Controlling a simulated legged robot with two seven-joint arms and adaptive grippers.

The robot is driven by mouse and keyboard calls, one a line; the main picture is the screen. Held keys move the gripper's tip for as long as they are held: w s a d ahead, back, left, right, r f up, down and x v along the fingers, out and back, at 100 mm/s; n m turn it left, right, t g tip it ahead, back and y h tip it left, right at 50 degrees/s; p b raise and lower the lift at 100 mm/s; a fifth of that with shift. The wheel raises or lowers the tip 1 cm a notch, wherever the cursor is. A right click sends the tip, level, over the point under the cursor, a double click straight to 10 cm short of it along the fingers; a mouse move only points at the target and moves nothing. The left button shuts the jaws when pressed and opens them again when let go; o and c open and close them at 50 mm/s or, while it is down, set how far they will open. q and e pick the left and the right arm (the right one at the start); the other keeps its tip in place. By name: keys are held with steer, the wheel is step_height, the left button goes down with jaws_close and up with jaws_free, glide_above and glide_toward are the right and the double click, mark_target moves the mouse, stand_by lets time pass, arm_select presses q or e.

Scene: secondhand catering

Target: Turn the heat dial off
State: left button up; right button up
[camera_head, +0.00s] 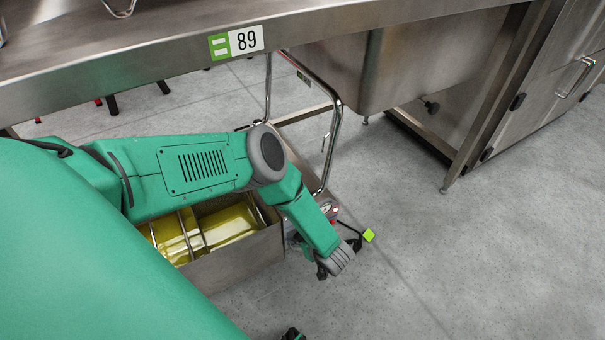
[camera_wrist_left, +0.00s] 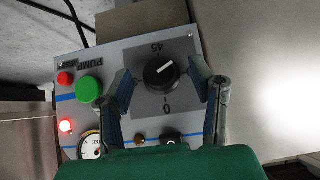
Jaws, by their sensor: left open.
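The heat dial (camera_wrist_left: 158,76) is a round black knob with a white pointer line on a grey panel (camera_wrist_left: 192,46) in the left wrist view. The pointer is aimed up and right, between the inverted "45" above and the "0" below. My left gripper (camera_wrist_left: 163,88) is open, with one finger on each side of the dial. I cannot tell whether they touch it. In the head view, my left gripper (camera_head: 322,270) is low beside the steel unit, mostly hidden by my arm. The dial is hidden there. My right gripper is not identifiable.
The panel also has a green button (camera_wrist_left: 89,90), a red button (camera_wrist_left: 65,78), a lit red lamp (camera_wrist_left: 66,126) and a gauge (camera_wrist_left: 91,146). A steel fryer (camera_head: 235,265) holds yellow oil. A steel counter (camera_head: 330,22) spans above. Floor to the right is clear.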

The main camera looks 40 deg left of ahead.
arm_select(q)
steer(key=shift+w+a+f, duration=0.15)
steer(key=shift+f, duration=0.15)
arm_select(e)
steer(key=shift+d+f, duration=0.35)
steer(key=shift+f, duration=0.05)
steer(key=shift+a, duration=0.1)
arm_select(q)
steer(key=shift+a+f, duration=0.1)
steer(key=shift+a, duration=0.05)
steer(key=c, duration=1)
arm_select(e)
steer(key=shift+a+r, duration=0.1)
steer(key=shift+r, duration=0.15)
